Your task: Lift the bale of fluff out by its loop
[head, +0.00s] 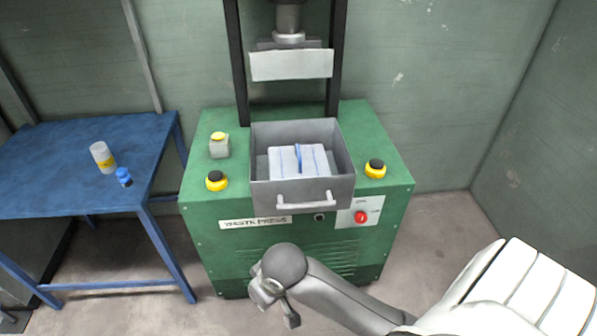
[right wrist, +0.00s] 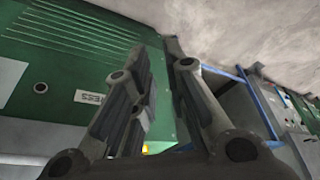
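The bale of fluff (head: 284,163) is a pale block with thin blue lines, lying in the grey press box (head: 335,186). Its blue loop (head: 298,154) stands up at the middle of the bale's top. The box is open at the top and has a handle (head: 305,200) on its front wall. My right gripper (head: 276,299) is low in front of the green press, below the box and apart from it. In the right wrist view its two fingers (right wrist: 158,60) stand apart with nothing between them. My left gripper is in neither view.
The press plate (head: 291,65) hangs above the box between two dark posts. Yellow-based buttons (head: 216,181) (head: 375,169) and a red knob (head: 361,217) are on the green press (head: 230,250). A blue table (head: 60,185) at left bears a bottle (head: 102,157) and a small blue item (head: 124,177).

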